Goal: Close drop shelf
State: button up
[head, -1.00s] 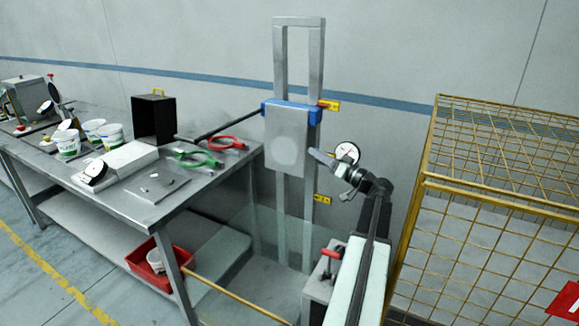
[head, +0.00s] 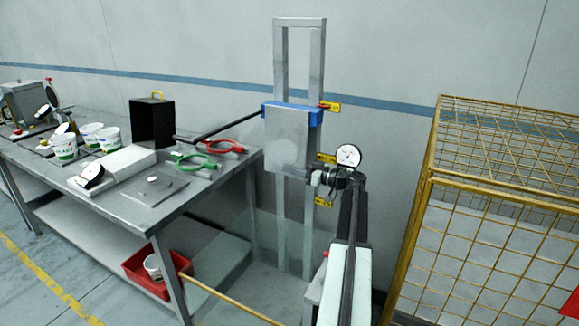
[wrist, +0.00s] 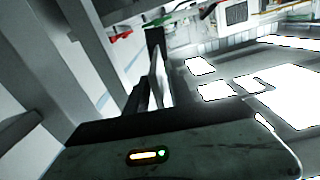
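A flat grey panel (head: 285,140) with a blue top edge (head: 292,108) hangs close against a tall upright metal frame (head: 300,22). It may be the drop shelf, but I cannot tell for sure. The wrist view shows a dark housing with a small lit indicator and a narrow pale upright shape, with no clear fingertips.
A metal workbench (head: 140,212) on the left carries white tubs, a black box (head: 153,122) and red and green handled tools. A red bin (head: 147,272) is below it. A yellow wire cage (head: 480,185) stands on the right. A round dial (head: 348,156) is beside my wrist.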

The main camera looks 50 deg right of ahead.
jog(key=shift+x, duration=1.05)
grip_shut()
dwell(0.5)
